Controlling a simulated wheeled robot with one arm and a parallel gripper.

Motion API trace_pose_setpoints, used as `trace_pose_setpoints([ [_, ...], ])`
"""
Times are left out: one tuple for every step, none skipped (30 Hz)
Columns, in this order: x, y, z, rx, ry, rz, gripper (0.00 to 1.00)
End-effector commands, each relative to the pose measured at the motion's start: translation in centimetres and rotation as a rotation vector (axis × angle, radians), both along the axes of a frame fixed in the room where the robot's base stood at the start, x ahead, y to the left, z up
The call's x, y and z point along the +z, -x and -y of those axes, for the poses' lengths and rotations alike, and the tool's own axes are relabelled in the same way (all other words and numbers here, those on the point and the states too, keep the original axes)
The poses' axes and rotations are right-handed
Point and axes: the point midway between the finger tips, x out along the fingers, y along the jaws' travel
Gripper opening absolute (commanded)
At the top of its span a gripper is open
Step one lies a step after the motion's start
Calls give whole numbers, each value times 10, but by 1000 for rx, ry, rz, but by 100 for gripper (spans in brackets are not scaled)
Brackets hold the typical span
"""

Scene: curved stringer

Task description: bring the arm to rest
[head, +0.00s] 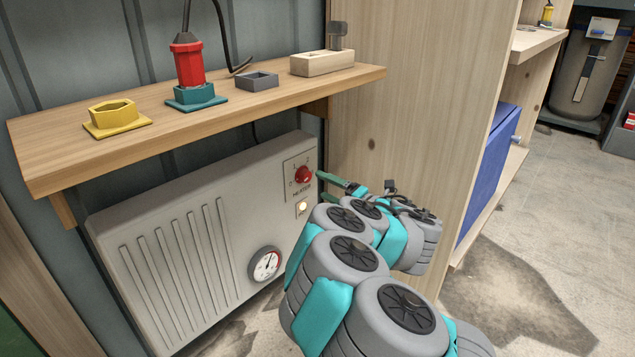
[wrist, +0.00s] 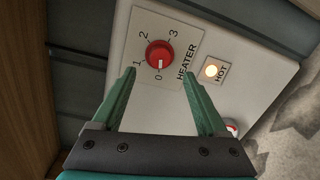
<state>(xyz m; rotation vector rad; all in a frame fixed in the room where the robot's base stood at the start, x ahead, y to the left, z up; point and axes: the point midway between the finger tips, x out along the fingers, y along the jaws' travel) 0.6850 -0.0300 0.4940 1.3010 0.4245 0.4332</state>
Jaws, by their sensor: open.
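My arm (head: 350,270), grey with teal parts, reaches in front of the white heater (head: 185,245). My gripper (head: 335,181) has green fingers and points at the heater's red knob (head: 303,174). In the wrist view my gripper (wrist: 158,75) is open and empty, its fingertips spread to either side below the knob (wrist: 159,54). The fingers look apart from the knob. The knob's white mark faces the 0 on a dial plate numbered 0 to 3. The HOT lamp (wrist: 211,71) glows; it also shows in the head view (head: 302,207).
A wooden shelf (head: 225,108) above the heater holds a yellow hex socket (head: 117,116), a red plug (head: 187,62) in a teal base, a grey tray (head: 258,81) and a wooden block (head: 322,63). A wooden panel (head: 400,130) stands close right of my arm. Open floor (head: 575,240) lies further right.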

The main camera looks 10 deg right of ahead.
Motion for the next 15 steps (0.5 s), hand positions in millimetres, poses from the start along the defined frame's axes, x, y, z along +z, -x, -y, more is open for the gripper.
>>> trace_pose_setpoints([
  [1, 5, 3, -1, 0, -1, 76],
  [1, 7, 5, -1, 0, -1, 76],
  [1, 10, 6, 0, -1, -1, 76],
  [1, 11, 7, 0, -1, -1, 76],
  [1, 12, 7, 0, -1, -1, 76],
  [1, 12, 7, 0, -1, -1, 76],
  [0, 13, 7, 0, -1, -1, 76],
  [0, 12, 7, 0, -1, -1, 76],
  [0, 12, 7, 1, -1, -1, 76],
  [0, 12, 7, 1, -1, -1, 76],
  [0, 12, 7, 1, -1, -1, 76],
  [0, 12, 7, 1, -1, -1, 76],
  [1, 12, 7, 0, -1, -1, 76],
  [1, 11, 8, -4, -1, 0, 76],
  [3, 10, 9, -13, -2, 0, 76],
])
